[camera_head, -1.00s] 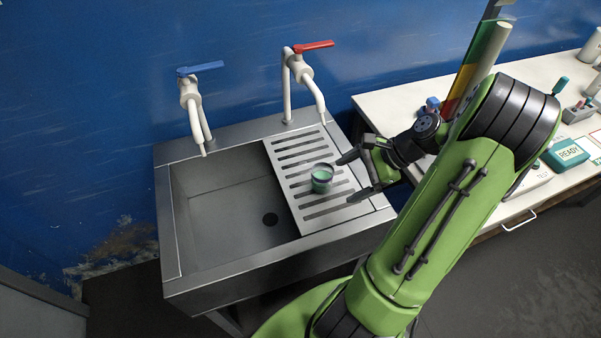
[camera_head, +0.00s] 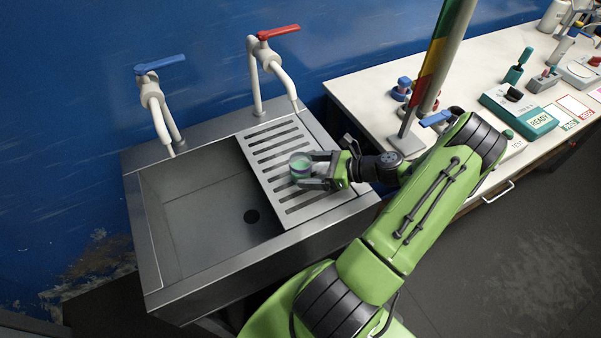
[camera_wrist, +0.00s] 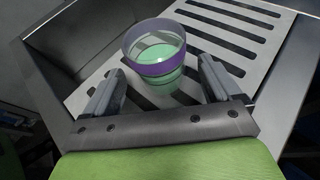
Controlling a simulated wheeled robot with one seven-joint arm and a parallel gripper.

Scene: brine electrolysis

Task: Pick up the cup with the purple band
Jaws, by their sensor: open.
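The cup with the purple band (camera_head: 300,168) stands upright on the slotted drainboard at the right side of the sink. It is clear, with green contents, and the purple band runs around its upper part in the wrist view (camera_wrist: 154,48). My gripper (camera_head: 312,170) is open, low over the drainboard. Its fingers reach to either side of the cup in the head view. In the wrist view, the open fingers (camera_wrist: 160,88) flank the lower part of the cup, with gaps visible on both sides.
The sink basin (camera_head: 200,205) lies left of the drainboard (camera_head: 285,135). A blue-handled tap (camera_head: 155,95) and a red-handled tap (camera_head: 270,70) stand behind. A white bench (camera_head: 375,90) with several devices, including a teal READY box (camera_head: 525,118), is at right.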

